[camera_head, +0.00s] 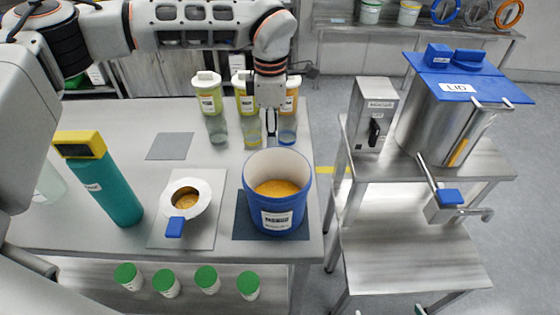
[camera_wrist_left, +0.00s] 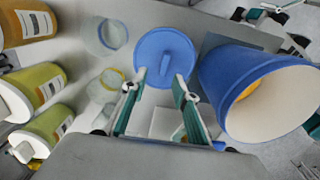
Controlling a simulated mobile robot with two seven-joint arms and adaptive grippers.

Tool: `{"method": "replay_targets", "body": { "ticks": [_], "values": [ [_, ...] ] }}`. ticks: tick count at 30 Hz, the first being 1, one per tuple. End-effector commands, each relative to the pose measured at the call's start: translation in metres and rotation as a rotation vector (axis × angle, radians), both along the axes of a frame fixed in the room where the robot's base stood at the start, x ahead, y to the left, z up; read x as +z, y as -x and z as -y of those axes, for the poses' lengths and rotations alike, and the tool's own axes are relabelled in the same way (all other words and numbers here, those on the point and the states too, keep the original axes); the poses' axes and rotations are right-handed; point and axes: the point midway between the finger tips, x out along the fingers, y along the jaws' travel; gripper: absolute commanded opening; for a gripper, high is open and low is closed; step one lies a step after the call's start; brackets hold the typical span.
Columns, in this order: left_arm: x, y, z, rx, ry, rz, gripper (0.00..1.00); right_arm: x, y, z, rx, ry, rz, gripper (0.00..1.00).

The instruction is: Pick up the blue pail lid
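The blue pail lid (camera_wrist_left: 152,48) shows in the left wrist view as a round disc with a raised bar handle (camera_wrist_left: 165,66). It lies between the glass jars and the pail. In the head view I cannot clearly pick it out behind the pail and my left gripper. My left gripper (camera_wrist_left: 156,88) is open, its two fingers apart on either side of the handle's line, with no visible contact. In the head view my left gripper (camera_head: 270,132) points down just behind the blue pail (camera_head: 276,217). The pail is open and holds orange contents. My right gripper is not seen.
Glass jars (camera_head: 217,130) and capped bottles (camera_head: 209,98) stand left of and behind the gripper. A white round vessel (camera_head: 205,190) and a teal bottle (camera_head: 113,190) stand on the left. A steel hopper with a blue lid marked LID (camera_head: 485,87) stands right.

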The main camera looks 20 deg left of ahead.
Motion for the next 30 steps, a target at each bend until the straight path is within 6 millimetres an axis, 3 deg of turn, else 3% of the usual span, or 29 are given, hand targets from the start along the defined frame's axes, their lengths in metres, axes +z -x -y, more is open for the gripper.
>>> {"method": "replay_targets", "body": {
  "ticks": [15, 25, 28, 30],
  "values": [
    [-0.062, 0.007, 0.007, 0.000, 0.001, -0.002, 0.29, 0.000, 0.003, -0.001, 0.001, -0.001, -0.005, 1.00],
    [-0.068, 0.007, 0.007, 0.000, 0.001, -0.001, 0.29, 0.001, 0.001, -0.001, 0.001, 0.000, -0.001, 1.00],
    [-0.068, 0.007, 0.007, 0.000, 0.000, -0.001, 0.03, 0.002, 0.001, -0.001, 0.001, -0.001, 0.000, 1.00],
    [-0.068, 0.007, 0.007, 0.000, 0.000, -0.001, 0.00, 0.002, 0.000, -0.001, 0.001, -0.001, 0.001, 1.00]
  ]
}}
